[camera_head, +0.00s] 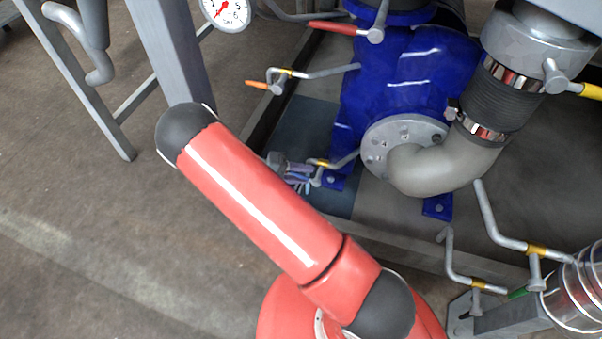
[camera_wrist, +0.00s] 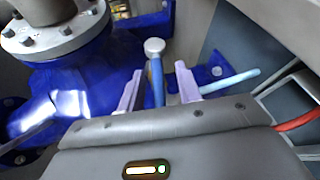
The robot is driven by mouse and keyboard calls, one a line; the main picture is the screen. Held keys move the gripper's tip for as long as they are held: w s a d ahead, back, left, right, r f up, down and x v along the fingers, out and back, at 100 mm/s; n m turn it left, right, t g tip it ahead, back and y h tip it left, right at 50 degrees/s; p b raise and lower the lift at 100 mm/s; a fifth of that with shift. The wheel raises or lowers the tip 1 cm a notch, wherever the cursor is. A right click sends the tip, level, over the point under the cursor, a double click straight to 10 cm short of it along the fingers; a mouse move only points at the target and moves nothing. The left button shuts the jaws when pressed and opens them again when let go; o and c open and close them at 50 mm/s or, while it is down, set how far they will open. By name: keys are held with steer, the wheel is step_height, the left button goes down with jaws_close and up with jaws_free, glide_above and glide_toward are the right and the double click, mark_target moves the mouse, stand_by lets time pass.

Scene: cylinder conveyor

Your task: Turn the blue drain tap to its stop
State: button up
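The blue drain tap has a round grey head and a blue handle (camera_wrist: 157,82), seen near the middle of the wrist view. My gripper (camera_wrist: 160,85) has its two pale lilac fingers on either side of this handle, with a visible gap on each side. It is open and not closed on the handle. In the head view my gripper (camera_head: 299,181) is small, low beside the blue pump body, by a grey pipe with a yellow band (camera_head: 320,163). The tap's handle is hard to make out there.
The blue pump housing (camera_head: 400,80) and its flanged grey elbow (camera_head: 440,168) stand close to the right. Other taps have orange (camera_head: 256,85), red (camera_head: 330,27), yellow (camera_head: 591,91) and green (camera_head: 517,293) handles. A light-blue rod (camera_wrist: 232,82) lies right of the fingers. Floor at left is open.

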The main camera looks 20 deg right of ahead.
steer(key=shift+r, duration=0.15)
step_height(320, 180, up, 20)
steer(key=p, duration=0.3)
steer(key=shift+p, duration=0.35)
